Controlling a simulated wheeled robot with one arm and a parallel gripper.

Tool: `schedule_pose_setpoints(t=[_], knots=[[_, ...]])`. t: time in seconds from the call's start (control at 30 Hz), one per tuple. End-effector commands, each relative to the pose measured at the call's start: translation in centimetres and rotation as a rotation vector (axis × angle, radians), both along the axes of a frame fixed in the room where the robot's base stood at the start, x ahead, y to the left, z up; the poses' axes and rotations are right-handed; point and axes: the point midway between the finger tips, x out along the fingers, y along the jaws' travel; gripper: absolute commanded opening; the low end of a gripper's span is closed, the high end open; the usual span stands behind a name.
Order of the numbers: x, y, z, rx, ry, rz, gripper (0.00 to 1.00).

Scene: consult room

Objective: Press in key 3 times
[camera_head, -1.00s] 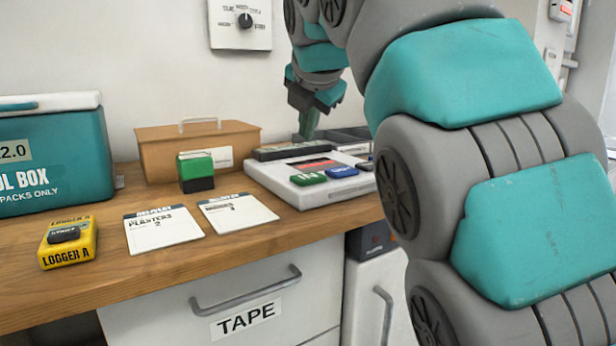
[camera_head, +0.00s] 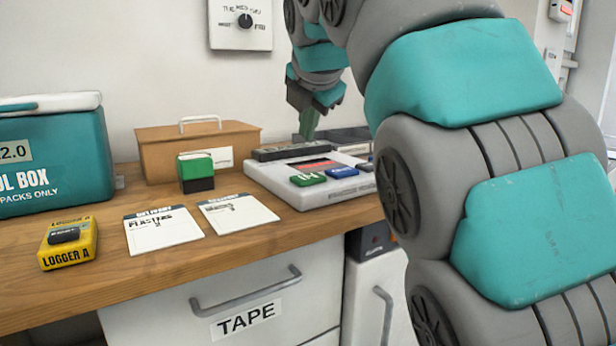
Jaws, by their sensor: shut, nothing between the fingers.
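The green IN key (camera_head: 308,179) sits on the front of a white device (camera_head: 270,187) on the counter, left of a blue key (camera_head: 342,172). The IN key is in plain view with nothing over it. A red display (camera_head: 312,164) lies behind the keys. My gripper (camera_head: 308,136) is shut and empty, pointing down. In the picture it shows above the device's back part, behind the keys. Its tips are close to a dark strip (camera_head: 280,153) there; I cannot tell whether they touch it.
Left of the device are a green-and-black stamp (camera_head: 197,173), two white cards (camera_head: 238,214), a brown box (camera_head: 165,152), a yellow logger (camera_head: 78,252) and a teal cool box (camera_head: 60,165). My arm hides the counter's right side. The wooden front edge is clear.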

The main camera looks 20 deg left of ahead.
Motion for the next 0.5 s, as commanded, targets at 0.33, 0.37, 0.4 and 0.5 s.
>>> schedule_pose_setpoints(t=[0.33, 0.37, 0.4, 0.5], knots=[[0.0, 0.0, 0.8, 0.368, 0.173, -0.394, 0.00], [0.0, 0.0, 0.9, 0.403, 0.190, -0.431, 0.00], [0.0, 0.0, 1.0, 0.449, 0.212, -0.482, 0.00], [0.0, 0.0, 1.2, 0.567, 0.267, -0.608, 0.00]])
